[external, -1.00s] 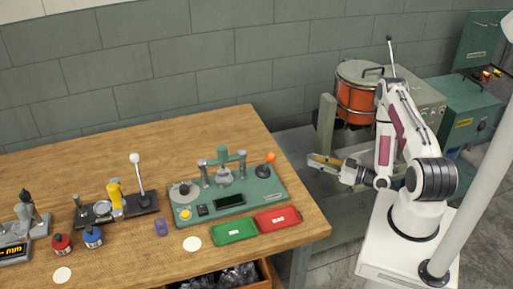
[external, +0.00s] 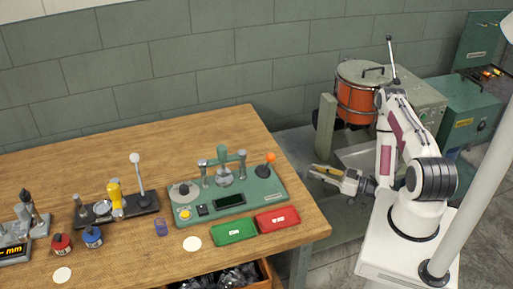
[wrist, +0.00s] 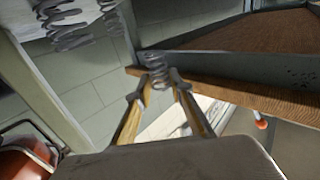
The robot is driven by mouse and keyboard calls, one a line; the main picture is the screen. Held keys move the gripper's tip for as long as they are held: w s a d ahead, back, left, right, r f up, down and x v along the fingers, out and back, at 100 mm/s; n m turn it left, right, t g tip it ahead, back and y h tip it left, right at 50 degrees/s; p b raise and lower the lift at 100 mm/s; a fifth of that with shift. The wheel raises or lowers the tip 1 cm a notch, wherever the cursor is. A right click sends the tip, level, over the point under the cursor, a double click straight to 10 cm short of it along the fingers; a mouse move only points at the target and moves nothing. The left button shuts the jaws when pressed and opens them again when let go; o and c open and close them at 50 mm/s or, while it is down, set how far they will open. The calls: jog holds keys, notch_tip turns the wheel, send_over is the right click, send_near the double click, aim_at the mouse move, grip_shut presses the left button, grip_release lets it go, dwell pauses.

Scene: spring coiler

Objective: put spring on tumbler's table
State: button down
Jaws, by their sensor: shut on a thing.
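My gripper (external: 315,170), with yellow-brown fingers, is just right of the wooden workbench and in front of the orange tumbler drum (external: 357,100). In the wrist view, its two fingertips (wrist: 161,82) are shut on a grey coil spring (wrist: 158,66). The spring is too small to make out in the external view. More springs (wrist: 66,28) show at the upper left of the wrist view on a pale grey surface. The grey-green stand around the tumbler (external: 326,125) is partly hidden by my arm. I cannot tell which surface is the tumbler's table.
The wooden workbench (external: 110,170) fills the left. Green cabinets (external: 468,115) stand behind my arm on the right.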

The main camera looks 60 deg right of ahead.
jog(key=shift+f, duration=2.45)
jog(key=shift+f, duration=1.9)
jog(key=shift+f, duration=0.15)
jog(key=c, duration=2.1)
grip_release()
jog(key=shift+r, duration=0.2)
jog(key=shift+s, duration=5.95)
